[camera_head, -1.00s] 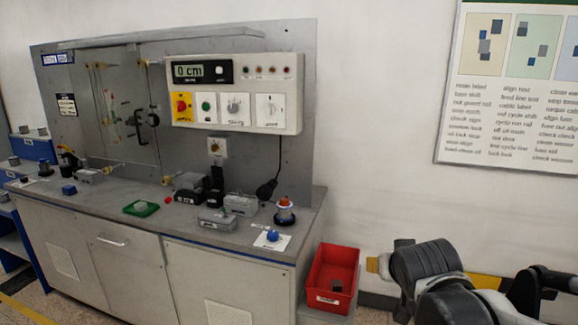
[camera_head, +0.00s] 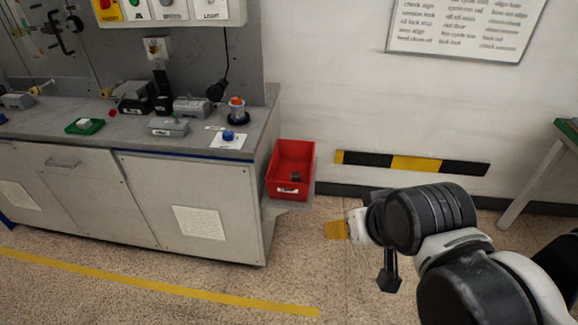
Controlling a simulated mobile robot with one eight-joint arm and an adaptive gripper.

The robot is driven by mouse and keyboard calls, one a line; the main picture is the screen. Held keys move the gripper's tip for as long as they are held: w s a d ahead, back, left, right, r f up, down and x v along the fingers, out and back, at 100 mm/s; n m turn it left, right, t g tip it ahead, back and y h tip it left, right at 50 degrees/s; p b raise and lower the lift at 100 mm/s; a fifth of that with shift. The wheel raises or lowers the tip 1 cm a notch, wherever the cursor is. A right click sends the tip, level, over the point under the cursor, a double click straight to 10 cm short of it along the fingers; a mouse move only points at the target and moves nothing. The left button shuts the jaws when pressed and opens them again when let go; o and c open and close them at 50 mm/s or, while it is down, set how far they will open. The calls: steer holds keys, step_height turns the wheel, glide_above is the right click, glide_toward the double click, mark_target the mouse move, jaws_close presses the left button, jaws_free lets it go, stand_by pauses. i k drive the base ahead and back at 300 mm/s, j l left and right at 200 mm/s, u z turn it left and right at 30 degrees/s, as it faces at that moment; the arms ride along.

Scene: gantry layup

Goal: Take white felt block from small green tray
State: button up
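The small green tray (camera_head: 97,128) lies flat on the grey bench top, at the left of the view. A small whitish block (camera_head: 84,122), which looks like the white felt block, sits in it. My arm is at the lower right, over the floor and well apart from the bench and tray. A dark end piece, seemingly my gripper (camera_head: 389,284), hangs below the arm. It is too small and dark to show its fingers or whether it is open or shut.
A grey box (camera_head: 169,127), a blue knob on a white card (camera_head: 228,135) and an orange-topped round item (camera_head: 237,110) stand on the bench right of the tray. A red bin (camera_head: 292,152) sits at the bench's right end. A green table (camera_head: 566,135) is at far right. Floor in front is clear.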

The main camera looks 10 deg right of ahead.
mark_target(84, 124)
steer(key=u, duration=2.05)
steer(key=i, duration=4)
steer(key=i+j+z, duration=0.1)
steer(key=i+z, duration=0.25)
steer(key=z, duration=0.15)
steer(key=i+j+z, duration=0.3)
steer(key=z, duration=0.2)
steer(key=i+j+z, duration=0.3)
steer(key=z, duration=2.55)
